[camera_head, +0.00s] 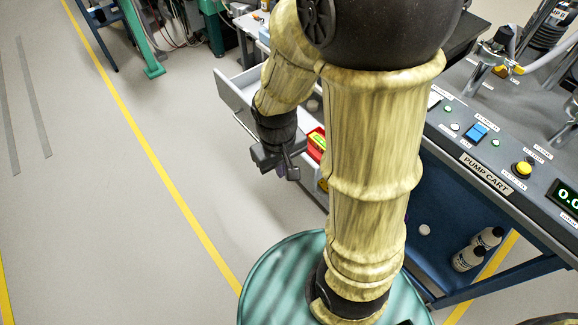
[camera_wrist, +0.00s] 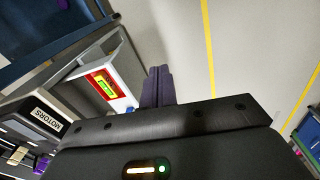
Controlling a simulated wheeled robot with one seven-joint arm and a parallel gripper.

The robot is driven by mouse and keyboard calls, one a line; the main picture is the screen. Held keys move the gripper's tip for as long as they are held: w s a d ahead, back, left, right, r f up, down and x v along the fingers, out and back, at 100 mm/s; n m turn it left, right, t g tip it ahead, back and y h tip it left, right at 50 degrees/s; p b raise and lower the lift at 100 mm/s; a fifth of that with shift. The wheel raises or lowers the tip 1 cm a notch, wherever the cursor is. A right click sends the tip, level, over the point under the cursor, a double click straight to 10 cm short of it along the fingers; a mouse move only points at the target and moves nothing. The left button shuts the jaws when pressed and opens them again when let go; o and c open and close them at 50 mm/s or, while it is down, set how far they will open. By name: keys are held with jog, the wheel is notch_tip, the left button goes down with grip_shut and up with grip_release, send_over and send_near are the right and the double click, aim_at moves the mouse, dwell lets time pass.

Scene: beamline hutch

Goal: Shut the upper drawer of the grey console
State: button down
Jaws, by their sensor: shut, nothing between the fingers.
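An open grey drawer (camera_head: 226,93) juts out from the console, much of which is hidden behind my arm in the head view. The drawer's pale wall (camera_wrist: 125,72) also shows in the wrist view, close to my fingertips. A red and yellow box (camera_head: 317,143) lies in the drawer; it also shows in the wrist view (camera_wrist: 103,86). My gripper (camera_head: 285,172) is shut and empty by the drawer's outer side. Its purple-grey fingers (camera_wrist: 158,86) are together in the wrist view. I cannot tell whether they touch the drawer.
A grey panel marked PUMP CART (camera_head: 486,172) with buttons stands at right, above a blue shelf with bottles (camera_head: 468,257). A MOTORS label (camera_wrist: 45,118) is on the grey console. Open floor with a yellow line (camera_head: 150,150) lies at left.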

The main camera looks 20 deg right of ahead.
aim_at(297, 161)
jog(key=w+a+f+n+t+h, duration=0.2)
jog(key=a+f+n+h, duration=0.2)
jog(key=f+n+h, duration=0.3)
jog(key=w+a+f+n+t+h, duration=0.2)
jog(key=f+n+h, duration=0.6)
jog(key=n, duration=0.4)
jog(key=shift+w+a+f+t+h, duration=0.15)
jog(key=shift+w+a+t+h, duration=0.3)
jog(key=shift+a+h, duration=0.5)
jog(key=x, duration=1.3)
jog(key=shift+w+d+f, duration=0.15)
jog(key=shift+d+f, duration=0.05)
jog(key=shift+d, duration=0.15)
jog(key=shift+w+d+p, duration=0.1)
jog(key=shift+d+p, duration=0.05)
jog(key=shift+p, duration=0.15)
